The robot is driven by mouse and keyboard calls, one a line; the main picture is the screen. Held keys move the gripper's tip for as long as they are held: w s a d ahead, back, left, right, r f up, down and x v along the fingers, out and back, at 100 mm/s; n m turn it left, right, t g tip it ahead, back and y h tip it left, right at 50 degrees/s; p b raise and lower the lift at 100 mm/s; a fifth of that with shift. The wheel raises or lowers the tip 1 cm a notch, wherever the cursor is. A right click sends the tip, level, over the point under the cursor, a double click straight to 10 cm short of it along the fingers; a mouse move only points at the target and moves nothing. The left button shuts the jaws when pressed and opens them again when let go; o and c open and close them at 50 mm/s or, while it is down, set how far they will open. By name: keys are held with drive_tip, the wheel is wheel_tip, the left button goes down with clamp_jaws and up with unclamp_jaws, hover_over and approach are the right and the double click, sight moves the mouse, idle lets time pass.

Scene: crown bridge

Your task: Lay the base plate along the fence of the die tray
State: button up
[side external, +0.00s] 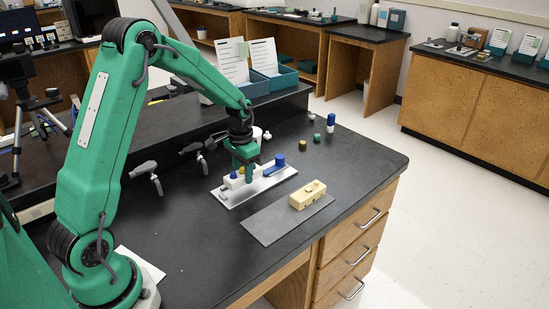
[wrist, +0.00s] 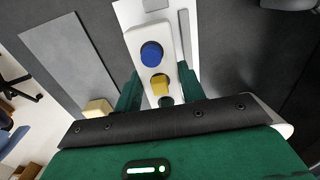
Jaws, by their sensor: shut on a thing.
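A white base plate (wrist: 139,43) with a round blue knob (wrist: 152,53) and a yellow knob (wrist: 160,84) lies between the green fingers of my gripper (wrist: 160,92). My gripper is shut on the plate. In the side external view my gripper (side external: 249,176) is low over the pale die tray (side external: 233,200), and the plate's white end (side external: 233,181) shows beside the fingers. In the wrist view a grey strip, seemingly the fence (wrist: 185,35), runs along the tray to the right of the plate. I cannot tell whether the plate touches the tray or the fence.
A beige block (side external: 307,195) stands on a grey mat (side external: 272,225) near the bench's front edge. Small bottles and blocks (side external: 316,138) stand beyond.

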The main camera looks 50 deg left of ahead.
sight(242, 172)
drive_tip(key=shift+f, duration=1.35)
drive_tip(key=shift+f, duration=0.35)
drive_tip(key=o, duration=1.2)
drive_tip(key=shift+a, duration=0.1)
drive_tip(key=shift+r, duration=3.95)
drive_tip(key=shift+d, duration=0.2)
